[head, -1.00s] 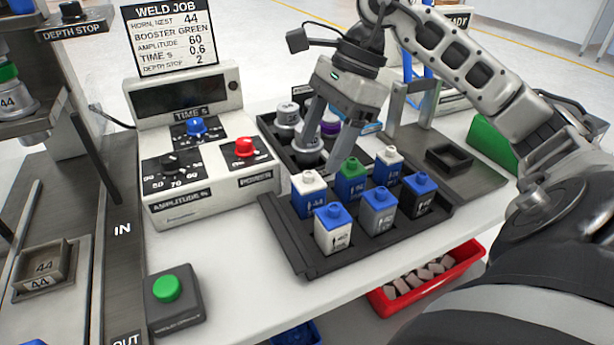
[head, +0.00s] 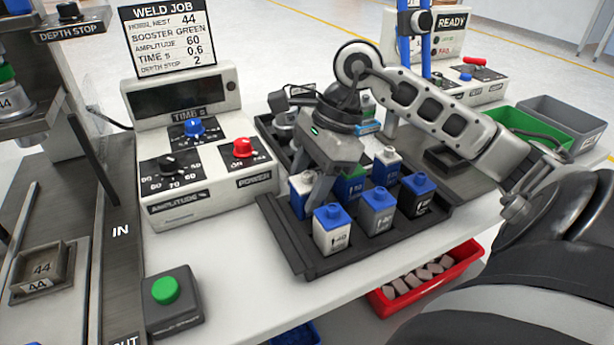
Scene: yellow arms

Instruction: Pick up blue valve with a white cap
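A similar blue valve with a white cap (head: 387,168) stands at the tray's back right. Also in the tray are a white valve with a blue cap (head: 332,232), a grey one (head: 377,213), a black one (head: 416,197) and a blue one (head: 350,186) partly hidden. My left gripper is not in view.
A control box (head: 190,150) with knobs stands left of the tray, a green button box (head: 170,300) in front. Behind is a second dark tray (head: 268,128) with metal parts. A red bin (head: 440,270) sits below the table edge. White table is clear at the front.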

